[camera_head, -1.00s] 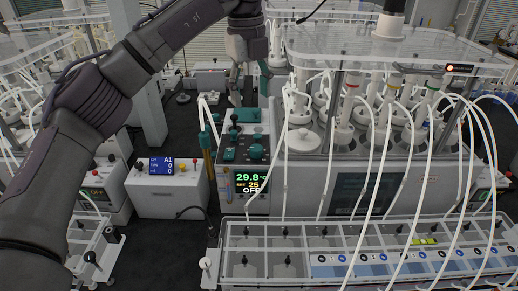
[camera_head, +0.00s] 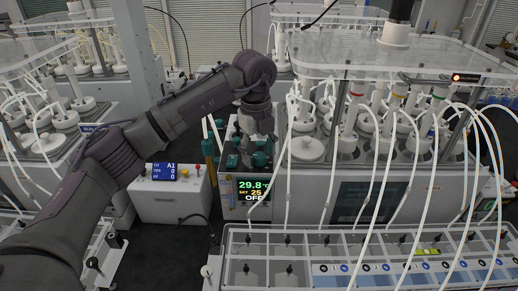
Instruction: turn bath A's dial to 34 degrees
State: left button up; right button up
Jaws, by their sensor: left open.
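Bath A's control unit shows a lit display (camera_head: 254,190) reading 29.8 °C, SET 25 and OFF. I cannot read a bath label on it. My left gripper (camera_head: 258,158) comes down from above onto the teal controls just over the display. It is open, with its fingers pointing down. The dial on the right of the panel is largely hidden by the fingers, and I cannot tell whether they touch it. A teal knob (camera_head: 232,161) shows left of the gripper. My right gripper is not in view.
A white box (camera_head: 168,205) with a small blue screen stands to the left. On the right is the large bath (camera_head: 425,185) with bottles and many white tubes. A clear compartment rack (camera_head: 240,236) lies in front. Tubes hang close to the right of the gripper.

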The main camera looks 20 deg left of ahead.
pick_arm(q)
jog(key=shift+f, duration=0.2)
jog(key=c, duration=1.2)
jog(key=shift+o, duration=0.2)
jog(key=shift+m, duration=0.4)
jog(key=shift+f+m+b, duration=0.1)
jog(key=shift+m+b, duration=0.7)
jog(key=shift+m, duration=0.3)
jog(key=m+b, duration=0.1)
jog(key=m, duration=0.3)
jog(key=shift+w, duration=0.1)
jog(key=m+b, duration=0.1)
jog(key=m, duration=0.3)
jog(key=shift+m, duration=0.4)
jog(key=shift+a+m+g, duration=0.1)
jog(key=shift+m+g, duration=0.2)
jog(key=shift+m, duration=1.7)
